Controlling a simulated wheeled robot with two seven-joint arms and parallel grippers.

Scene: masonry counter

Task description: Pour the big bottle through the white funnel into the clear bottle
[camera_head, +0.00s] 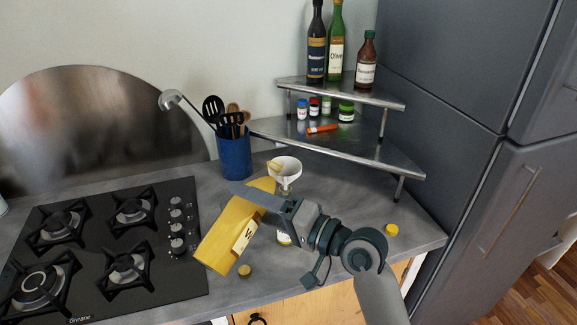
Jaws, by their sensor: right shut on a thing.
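The big bottle (222,243) is yellow with a pale label and is tilted, its base at the lower left and its top end toward the white funnel (287,172). My right gripper (262,197) is shut on the big bottle and covers part of it. A yellow bit shows at the left of the funnel's mouth; I cannot tell if it is the bottle's neck or liquid. The clear bottle (284,239) stands below the funnel, mostly hidden behind my right gripper; its lower part with a label shows. My left gripper is not in view.
A black gas hob (100,245) lies at left. A blue utensil holder (234,155) stands behind the big bottle. A metal corner shelf (340,147) carries bottles and small jars. A yellow cap (391,230) and a brownish cap (244,270) lie on the counter. A grey fridge is at right.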

